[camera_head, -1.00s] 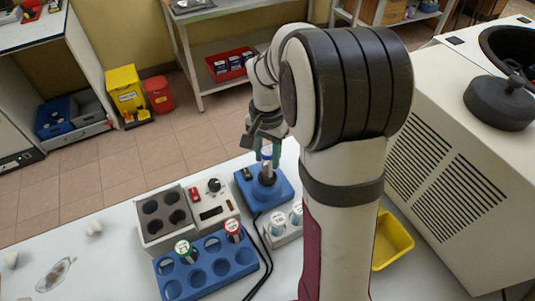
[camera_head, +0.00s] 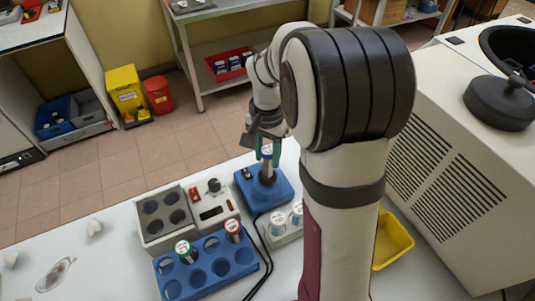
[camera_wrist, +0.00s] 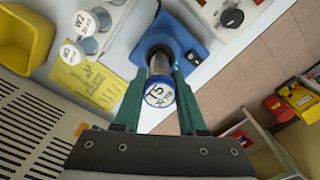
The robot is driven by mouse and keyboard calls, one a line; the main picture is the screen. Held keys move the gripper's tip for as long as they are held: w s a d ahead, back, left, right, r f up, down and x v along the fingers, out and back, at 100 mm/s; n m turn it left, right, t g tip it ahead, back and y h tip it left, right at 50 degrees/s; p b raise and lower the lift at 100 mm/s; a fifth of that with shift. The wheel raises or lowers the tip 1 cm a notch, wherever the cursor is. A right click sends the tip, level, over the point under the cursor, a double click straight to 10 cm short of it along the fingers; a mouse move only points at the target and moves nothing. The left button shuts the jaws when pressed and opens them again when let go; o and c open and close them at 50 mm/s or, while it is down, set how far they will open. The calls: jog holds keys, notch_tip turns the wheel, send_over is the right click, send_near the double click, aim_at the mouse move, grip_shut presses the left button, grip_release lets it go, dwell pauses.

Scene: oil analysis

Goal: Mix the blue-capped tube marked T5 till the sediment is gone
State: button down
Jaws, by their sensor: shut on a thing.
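The tube marked T5 (camera_wrist: 160,92) has a white lid top with a blue rim. My gripper (camera_wrist: 159,88) is shut on it, with a green finger on each side below the dark jaw body. In the head view my gripper (camera_head: 266,152) holds the tube upright over the blue vortex mixer (camera_head: 280,190). The mixer (camera_wrist: 182,38) also shows behind the tube in the wrist view. The tube's lower end is at the mixer's top cup, but I cannot tell whether it touches. The sediment cannot be made out.
A white rack (camera_head: 283,238) holds tubes; two lids read W2 (camera_wrist: 84,22) and W3 (camera_wrist: 71,53). A blue rack (camera_head: 205,268) holds a green-capped and a red-capped tube. A grey block with empty wells (camera_head: 163,217) and a yellow bin (camera_head: 393,240) stand nearby.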

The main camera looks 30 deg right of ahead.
jog(key=shift+r, duration=4.35)
